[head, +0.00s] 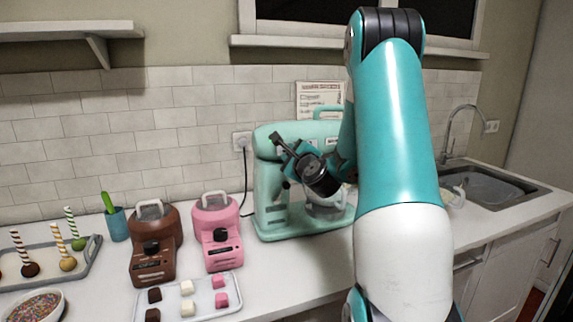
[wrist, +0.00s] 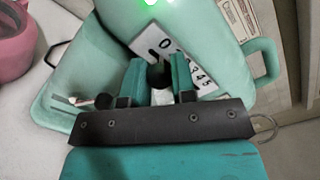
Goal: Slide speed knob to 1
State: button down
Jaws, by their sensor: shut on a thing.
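The mint-green stand mixer (head: 268,190) stands on the counter, partly hidden behind my arm in the head view. In the wrist view its body (wrist: 98,55) fills the upper middle. A white speed scale (wrist: 150,38) on it shows a 0 near the top and higher numbers down the right. The dark speed knob (wrist: 157,73) sits between the teal fingers of my gripper (wrist: 159,78), which is shut on it. The fingers hide part of the scale, and I cannot read which number the knob is at. In the head view my gripper (head: 284,150) is at the mixer's upper side.
A pink machine (head: 218,235) and a brown machine (head: 155,245) stand left of the mixer. A white tray of small cubes (head: 205,307) lies in front of them. A sink (head: 480,185) is at the right. A green light (wrist: 155,3) glows on the mixer.

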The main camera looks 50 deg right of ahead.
jog(key=shift+d, duration=0.1)
jog(key=c, duration=0.9)
grip_release()
jog(key=shift+s+d, duration=0.1)
jog(key=shift+s, duration=0.05)
jog(key=shift+c, duration=0.2)
jog(key=shift+s, duration=0.1)
jog(key=b+v, duration=1.2)
